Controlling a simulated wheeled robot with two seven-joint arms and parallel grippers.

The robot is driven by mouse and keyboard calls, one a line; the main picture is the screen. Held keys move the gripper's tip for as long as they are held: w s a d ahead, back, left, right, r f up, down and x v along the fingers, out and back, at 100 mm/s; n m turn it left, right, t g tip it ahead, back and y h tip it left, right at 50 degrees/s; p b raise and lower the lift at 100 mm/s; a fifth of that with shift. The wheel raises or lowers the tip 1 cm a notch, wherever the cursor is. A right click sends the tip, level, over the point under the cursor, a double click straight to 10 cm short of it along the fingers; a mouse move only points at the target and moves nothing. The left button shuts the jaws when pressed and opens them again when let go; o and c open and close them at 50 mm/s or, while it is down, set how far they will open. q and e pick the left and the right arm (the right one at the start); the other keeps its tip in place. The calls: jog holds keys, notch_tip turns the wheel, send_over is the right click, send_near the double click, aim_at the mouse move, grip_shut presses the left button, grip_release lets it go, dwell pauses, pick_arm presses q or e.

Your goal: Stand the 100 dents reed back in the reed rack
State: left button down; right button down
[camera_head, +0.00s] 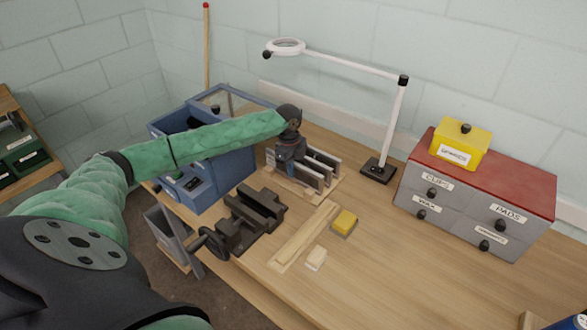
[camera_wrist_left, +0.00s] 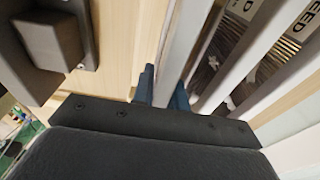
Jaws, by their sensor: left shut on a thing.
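My left gripper (camera_head: 288,166) reaches from the left over the reed rack (camera_head: 332,191) at the back of the bench. It is shut on a grey-framed reed (camera_wrist_left: 184,45), seen as a long bar between the blue fingers (camera_wrist_left: 163,92) in the left wrist view. The held reed is upright or nearly so, at the rack's left side. Other grey reeds (camera_head: 318,172) stand beside it; their labels (camera_wrist_left: 297,22) read "REED", but the dent numbers are not readable. The gripper hides part of the rack, so I cannot tell whether the held reed is seated. My right gripper is not in view.
A black vise (camera_head: 250,212) stands in front of the rack, and a blue cabinet (camera_head: 226,172) to its left. A magnifier lamp (camera_head: 380,168) and a red-topped drawer unit (camera_head: 470,205) are to the right. A yellow block (camera_head: 344,220) lies near a wooden strip (camera_head: 303,235).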

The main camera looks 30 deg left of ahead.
pick_arm(q)
jog(key=shift+f, duration=0.15)
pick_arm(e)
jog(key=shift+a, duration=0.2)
pick_arm(q)
jog(key=shift+f, duration=0.25)
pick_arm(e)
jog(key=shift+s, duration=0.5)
pick_arm(q)
jog(key=c, duration=1.3)
grip_release()
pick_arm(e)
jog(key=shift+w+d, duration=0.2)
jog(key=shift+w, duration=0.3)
